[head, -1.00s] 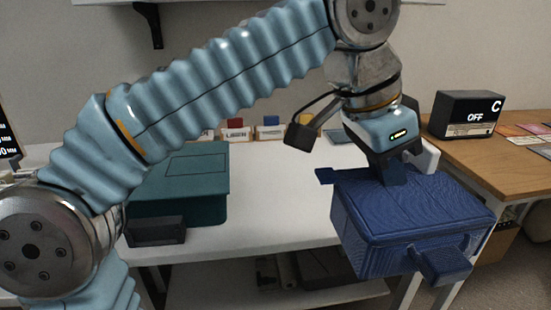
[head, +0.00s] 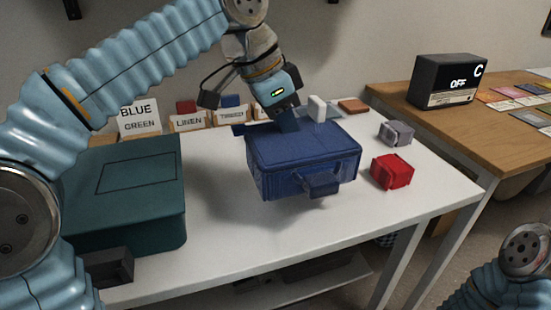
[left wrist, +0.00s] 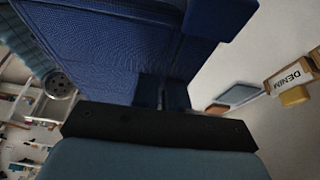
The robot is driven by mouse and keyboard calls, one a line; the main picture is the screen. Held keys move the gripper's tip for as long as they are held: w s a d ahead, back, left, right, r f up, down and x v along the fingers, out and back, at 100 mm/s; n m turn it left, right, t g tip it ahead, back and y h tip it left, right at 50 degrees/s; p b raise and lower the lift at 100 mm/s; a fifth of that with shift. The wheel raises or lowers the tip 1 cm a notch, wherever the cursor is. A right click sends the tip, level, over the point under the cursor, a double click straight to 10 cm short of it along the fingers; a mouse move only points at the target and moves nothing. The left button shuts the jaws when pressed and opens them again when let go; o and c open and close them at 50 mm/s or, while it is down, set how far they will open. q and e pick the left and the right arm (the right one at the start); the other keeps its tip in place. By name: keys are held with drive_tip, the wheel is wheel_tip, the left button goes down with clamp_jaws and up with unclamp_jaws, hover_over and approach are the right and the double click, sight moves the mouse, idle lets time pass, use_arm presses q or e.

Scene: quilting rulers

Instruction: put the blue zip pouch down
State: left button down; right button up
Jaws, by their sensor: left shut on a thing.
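The blue zip pouch (head: 303,158) is a boxy, dark blue bag with a tab on its front. My left gripper (head: 288,122) is shut on the pouch's top from above. The pouch is over the white table (head: 225,240), with a shadow to its left; it seems to hang a little above the surface. In the left wrist view the pouch (left wrist: 110,50) fills the upper left, close against the gripper (left wrist: 162,100). The fingertips are partly hidden by the pouch. My right gripper is not in view; only part of my right arm shows at the lower right.
A teal box (head: 130,200) stands on the left of the table. A red block (head: 391,171) and a grey block (head: 396,133) lie right of the pouch. Labelled bins (head: 188,120) line the back. A wooden table (head: 440,120) at right holds a black box (head: 447,82).

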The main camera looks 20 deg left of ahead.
sight(278, 154)
use_arm(q)
drive_tip(key=f, duration=0.1)
drive_tip(key=w+a+f, duration=0.1)
drive_tip(key=a+f, duration=0.1)
drive_tip(key=shift+w+f+b, duration=0.1)
drive_tip(key=shift+w+b, duration=0.2)
drive_tip(key=shift+w, duration=0.1)
drive_tip(key=f, duration=0.2)
drive_tip(key=f+b, duration=0.1)
drive_tip(key=shift+w+a+f, duration=0.15)
drive_tip(key=shift+a+f, duration=0.05)
drive_tip(key=shift+f, duration=0.15)
drive_tip(key=c, duration=1.2)
unclamp_jaws()
drive_tip(key=shift+o, duration=0.2)
drive_tip(key=p+v, duration=0.3)
drive_tip(key=v, duration=0.9)
